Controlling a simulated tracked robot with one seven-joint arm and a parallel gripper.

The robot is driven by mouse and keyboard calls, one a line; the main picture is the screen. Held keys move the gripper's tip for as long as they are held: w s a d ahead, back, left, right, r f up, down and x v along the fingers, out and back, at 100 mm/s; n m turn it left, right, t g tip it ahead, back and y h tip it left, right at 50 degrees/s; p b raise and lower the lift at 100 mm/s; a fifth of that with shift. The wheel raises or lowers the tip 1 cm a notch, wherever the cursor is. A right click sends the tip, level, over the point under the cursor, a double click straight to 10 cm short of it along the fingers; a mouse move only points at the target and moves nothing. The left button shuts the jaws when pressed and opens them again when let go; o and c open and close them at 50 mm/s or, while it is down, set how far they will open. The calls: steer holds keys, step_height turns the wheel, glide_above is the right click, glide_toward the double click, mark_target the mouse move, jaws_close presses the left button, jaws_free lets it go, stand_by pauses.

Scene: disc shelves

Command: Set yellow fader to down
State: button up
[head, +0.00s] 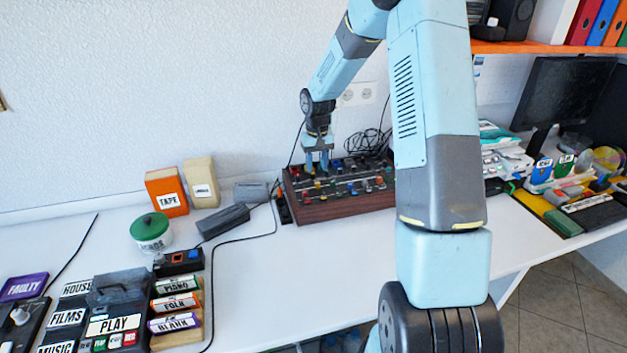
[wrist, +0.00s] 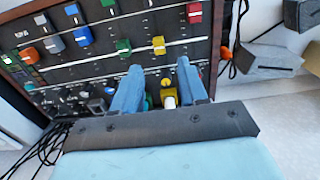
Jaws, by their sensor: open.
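The yellow fader cap (wrist: 158,45) shows in the wrist view on the dark mixer panel, just beyond my fingertips. My gripper (wrist: 160,66) is open over the panel, with its two blue fingers spread apart and no cap clearly held. A yellow and white knob (wrist: 169,99) shows between the fingers, closer to the palm. In the head view my gripper (head: 317,163) reaches down at the left part of the wood-sided mixer (head: 345,207). Whether the fingers touch the panel cannot be told.
Near the fingers in the wrist view are a green cap (wrist: 123,47), a red cap (wrist: 193,12) and a blue cap (wrist: 82,36). In the head view, black cables (head: 368,143) lie behind the mixer, and a dark grey box (head: 224,220) lies to its left.

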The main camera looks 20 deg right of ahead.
mark_target(317, 182)
steer(key=shift+f, duration=3.05)
jaws_close()
